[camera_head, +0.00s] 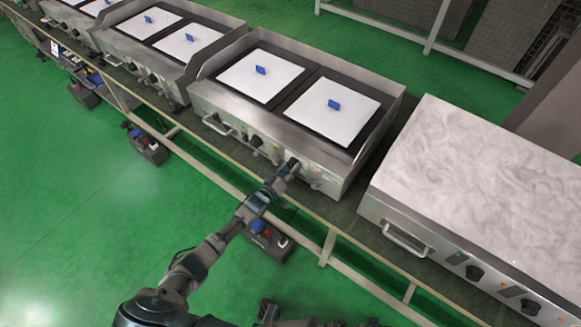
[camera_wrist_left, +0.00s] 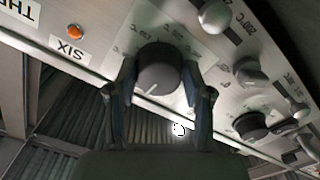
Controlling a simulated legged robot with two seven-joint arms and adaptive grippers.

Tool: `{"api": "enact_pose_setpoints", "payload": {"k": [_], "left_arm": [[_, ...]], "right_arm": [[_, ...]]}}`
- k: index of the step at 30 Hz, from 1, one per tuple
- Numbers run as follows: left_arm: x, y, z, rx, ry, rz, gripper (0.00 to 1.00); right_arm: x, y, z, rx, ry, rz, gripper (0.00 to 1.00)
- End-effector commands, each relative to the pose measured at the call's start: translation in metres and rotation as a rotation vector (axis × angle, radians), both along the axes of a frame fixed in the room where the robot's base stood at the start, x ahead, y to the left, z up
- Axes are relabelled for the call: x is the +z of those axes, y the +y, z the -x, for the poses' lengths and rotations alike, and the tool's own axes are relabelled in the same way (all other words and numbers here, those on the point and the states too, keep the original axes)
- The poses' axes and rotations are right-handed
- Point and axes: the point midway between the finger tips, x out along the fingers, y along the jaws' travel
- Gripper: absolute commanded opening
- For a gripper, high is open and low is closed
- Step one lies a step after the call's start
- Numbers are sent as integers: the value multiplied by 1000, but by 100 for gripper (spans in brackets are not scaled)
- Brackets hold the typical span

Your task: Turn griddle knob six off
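In the left wrist view, a round dark knob (camera_wrist_left: 158,69) sits on the steel front panel, with a pale mark on its lower part. A "SIX" label (camera_wrist_left: 70,49) and a lit orange lamp (camera_wrist_left: 75,31) are to its left. The fingers of my left gripper (camera_wrist_left: 158,82) stand on both sides of the knob and appear to touch it. In the head view, my left gripper (camera_head: 292,165) is at the front of the griddle (camera_head: 265,133), hiding this knob. Dark parts at the bottom edge may belong to my right gripper (camera_head: 268,311).
The griddle has two white plates with blue handles. More knobs (camera_wrist_left: 251,125) and a round silver knob (camera_wrist_left: 214,17) are close by on the panel. A marble-topped unit (camera_head: 480,180) stands to the right. A rail (camera_head: 330,245) and a red-and-blue button box (camera_head: 268,242) are below the griddle.

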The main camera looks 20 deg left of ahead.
Motion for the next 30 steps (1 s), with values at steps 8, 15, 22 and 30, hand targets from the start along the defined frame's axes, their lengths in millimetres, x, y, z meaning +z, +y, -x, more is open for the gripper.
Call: {"api": "enact_pose_setpoints", "payload": {"k": [8,15,22,30], "left_arm": [[-1,1,1,2,1,0,73],[0,5,11,1,-1,0,73],[-2,21,56,0,2,0,73],[-3,38,102,1,4,0,73]], "right_arm": [[1,1,-6,1,-9,0,40],[0,0,-1,3,-4,1,40],[0,0,-1,2,-4,0,40],[0,1,-1,1,-3,0,40]]}}
